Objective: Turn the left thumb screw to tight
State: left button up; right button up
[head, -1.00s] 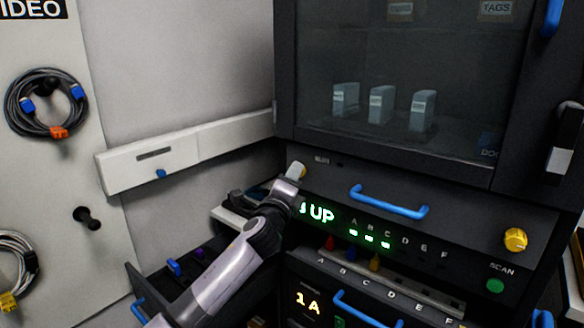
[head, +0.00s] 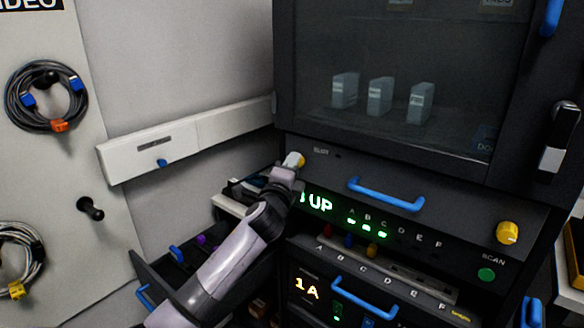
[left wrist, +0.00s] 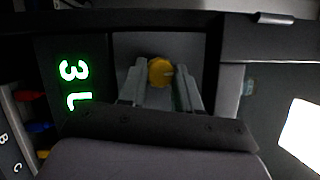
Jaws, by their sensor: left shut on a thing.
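The left thumb screw (head: 295,159) is a small yellow knob at the upper left of the dark panel, under the glass-fronted cabinet. In the left wrist view it shows as a round yellow knob (left wrist: 160,71) between the two grey fingers. My left gripper (left wrist: 160,86) is shut on it, one finger on each side. In the head view my left gripper (head: 290,168) reaches it from below and partly hides it. Another yellow thumb screw (head: 508,232) stands untouched at the right end of the same panel. My right gripper is not in view.
A blue handle (head: 387,195) crosses the panel between the screws. An open drawer (head: 150,275) lies at lower left. A white rail (head: 185,142) runs along the wall close to the arm.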

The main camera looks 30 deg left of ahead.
pick_arm(q)
jog(key=o, duration=1)
jog(key=shift+o, duration=0.2)
jog(key=v, duration=0.7)
jog(key=shift+b, duration=0.45)
jog(key=shift+s+f, duration=0.1)
jog(key=s+d+f+n+g+h, duration=0.25)
jog(key=s+d+f, duration=0.2)
jog(key=f, duration=0.45)
jog(key=s+d+f+n+g+h, duration=0.1)
jog(key=s+d+f+n+h, duration=0.15)
jog(key=s+f, duration=0.45)
jog(key=s+d+f+n+g+h, duration=0.1)
jog(key=s+d+f+n+g, duration=0.2)
jog(key=f, duration=0.7)
jog(key=s+d+f+n+h, duration=0.1)
jog(key=s+d+f+n, duration=0.2)
jog(key=s, duration=0.3)
jog(key=s+d+f+n+g+h, duration=0.1)
jog(key=s+d+f+n, duration=0.2)
jog(key=s, duration=0.3)
jog(key=shift+s+f, duration=0.3)
